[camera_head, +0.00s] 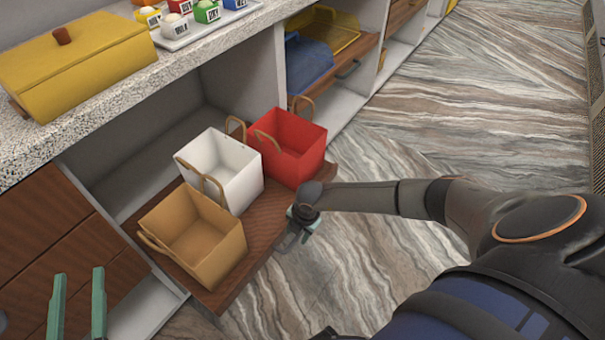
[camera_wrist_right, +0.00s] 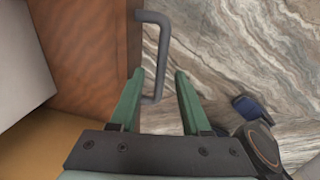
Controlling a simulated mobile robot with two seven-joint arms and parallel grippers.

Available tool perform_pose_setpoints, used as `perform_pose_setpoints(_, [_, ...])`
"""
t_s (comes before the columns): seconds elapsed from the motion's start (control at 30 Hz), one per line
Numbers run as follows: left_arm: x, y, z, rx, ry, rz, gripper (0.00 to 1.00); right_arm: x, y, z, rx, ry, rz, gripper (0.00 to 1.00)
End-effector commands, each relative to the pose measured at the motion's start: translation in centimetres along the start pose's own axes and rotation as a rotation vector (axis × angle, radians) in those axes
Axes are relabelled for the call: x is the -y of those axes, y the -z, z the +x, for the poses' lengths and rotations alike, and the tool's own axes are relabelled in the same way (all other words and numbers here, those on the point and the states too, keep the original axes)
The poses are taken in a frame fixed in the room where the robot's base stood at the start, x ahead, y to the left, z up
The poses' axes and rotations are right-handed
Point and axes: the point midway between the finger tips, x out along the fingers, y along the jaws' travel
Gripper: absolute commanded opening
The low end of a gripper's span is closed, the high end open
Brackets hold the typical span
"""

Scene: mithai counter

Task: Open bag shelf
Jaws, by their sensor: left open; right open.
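The wooden bag shelf (camera_head: 268,213) stands pulled out from the counter, carrying a tan bag (camera_head: 196,240), a white bag (camera_head: 232,178) and a red bag (camera_head: 300,146). My right gripper (camera_head: 295,238) is at the shelf's front edge. In the right wrist view, the shelf (camera_wrist_right: 85,50) fills the left side, and its grey bar handle (camera_wrist_right: 162,58) reaches between the open fingers of the right gripper (camera_wrist_right: 157,80), with gaps visible beside it. My left gripper (camera_head: 76,285) is open and empty at the lower left, in front of the wooden drawer fronts.
A granite counter (camera_head: 190,58) above holds a yellow box (camera_head: 80,62) and a tray of small coloured items. The marble-patterned floor (camera_head: 440,130) to the right is clear.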

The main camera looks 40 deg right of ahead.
Motion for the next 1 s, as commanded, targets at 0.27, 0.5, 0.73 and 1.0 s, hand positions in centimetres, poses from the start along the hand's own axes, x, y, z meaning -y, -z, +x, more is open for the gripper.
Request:
perform_pose_setpoints(0.27, [-1.0,-6.3,-1.4,0.268,-0.007,-0.081,0.5,0.0,0.0,-2.9,0.001,0.001,-0.001,0.47])
perform_pose_setpoints(0.5, [-2.5,-11.5,-3.9,0.498,-0.021,-0.148,0.5,0.0,-0.1,-5.3,0.001,0.001,0.0,0.47])
perform_pose_setpoints(0.73, [-4.2,-15.6,-7.2,0.707,-0.042,-0.21,0.5,0.0,0.0,-7.7,0.001,0.001,-0.001,0.47])
perform_pose_setpoints(1.0, [-5.5,-17.6,-9.7,0.842,-0.06,-0.251,0.5,0.0,-0.1,-10.5,0.001,0.0,0.001,0.47])
